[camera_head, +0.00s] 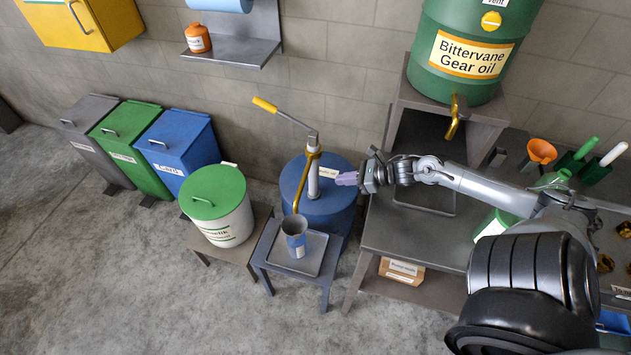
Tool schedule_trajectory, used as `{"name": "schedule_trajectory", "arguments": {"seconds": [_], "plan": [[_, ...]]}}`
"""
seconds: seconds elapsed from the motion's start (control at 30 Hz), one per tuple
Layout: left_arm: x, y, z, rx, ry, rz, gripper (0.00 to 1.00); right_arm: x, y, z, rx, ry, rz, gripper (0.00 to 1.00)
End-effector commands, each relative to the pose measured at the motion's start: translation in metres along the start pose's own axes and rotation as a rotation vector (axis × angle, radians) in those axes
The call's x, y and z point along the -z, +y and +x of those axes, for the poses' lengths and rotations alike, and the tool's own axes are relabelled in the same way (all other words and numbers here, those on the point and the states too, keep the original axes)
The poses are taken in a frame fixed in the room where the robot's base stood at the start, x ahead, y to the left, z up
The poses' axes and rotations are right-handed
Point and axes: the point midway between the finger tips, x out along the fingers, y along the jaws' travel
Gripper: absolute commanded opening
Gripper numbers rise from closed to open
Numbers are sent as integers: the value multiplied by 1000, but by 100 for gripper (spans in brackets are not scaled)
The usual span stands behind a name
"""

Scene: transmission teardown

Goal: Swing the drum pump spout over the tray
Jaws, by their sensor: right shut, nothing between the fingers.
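The blue drum (338,205) stands against the wall with a hand pump on top. The pump has a pale upright post (313,183) and a lever with a yellow grip (265,105). Its curved brass spout (302,180) points down toward the front, its lower end just above or behind the rim of a grey-blue jug (295,243). The jug stands on the grey tray (316,257) on a low stand. My right gripper (340,180) is shut and empty, just right of the pump post; I cannot tell whether it touches. My left gripper is not in view.
Right is a grey bench (405,235) with a green gear oil drum (470,45) on a raised stand and an orange funnel (541,152). Left are a white bucket with green lid (220,215) and blue, green and grey bins (180,150). The floor in front is clear.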

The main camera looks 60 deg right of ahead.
Motion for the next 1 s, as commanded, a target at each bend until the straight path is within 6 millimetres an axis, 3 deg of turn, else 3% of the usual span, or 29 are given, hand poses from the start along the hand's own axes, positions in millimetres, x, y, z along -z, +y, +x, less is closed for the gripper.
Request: {"name": "schedule_trajectory", "arguments": {"seconds": [0.2,0.5,0.7,1.0], "plan": [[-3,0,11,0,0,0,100,-1,-1,40,0,-4,-1,0],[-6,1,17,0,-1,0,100,-6,0,80,0,-4,-1,0],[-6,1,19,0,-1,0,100,-10,0,94,-1,-2,1,0],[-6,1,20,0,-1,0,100,-11,0,100,0,0,0,0]]}}
